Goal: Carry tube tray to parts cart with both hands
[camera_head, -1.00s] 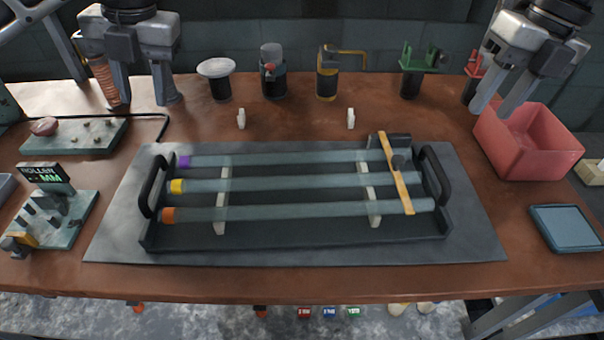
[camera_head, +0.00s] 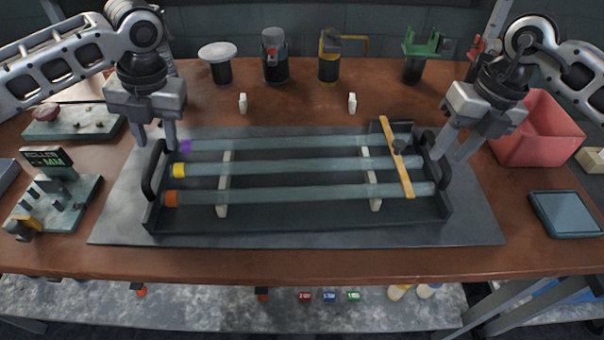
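The dark tube tray (camera_head: 300,227) sits on a grey mat on the bench. It holds three glass tubes with purple, yellow and orange ends, resting across two white supports. A tan strip (camera_head: 397,160) lies across the tubes near the right end. My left gripper (camera_head: 157,143) is open above the tray's left black handle (camera_head: 152,172), its fingers near the handle's top. My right gripper (camera_head: 450,153) is open at the tray's right black handle (camera_head: 440,165), with its fingers close to it. Whether either gripper touches its handle I cannot tell.
A red bin (camera_head: 540,132) stands right of my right gripper, and a blue-grey pad (camera_head: 566,214) lies at the right. A roller fixture (camera_head: 58,200) stands left of the mat (camera_head: 480,225). Several tools line the back. No parts cart can be clearly made out.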

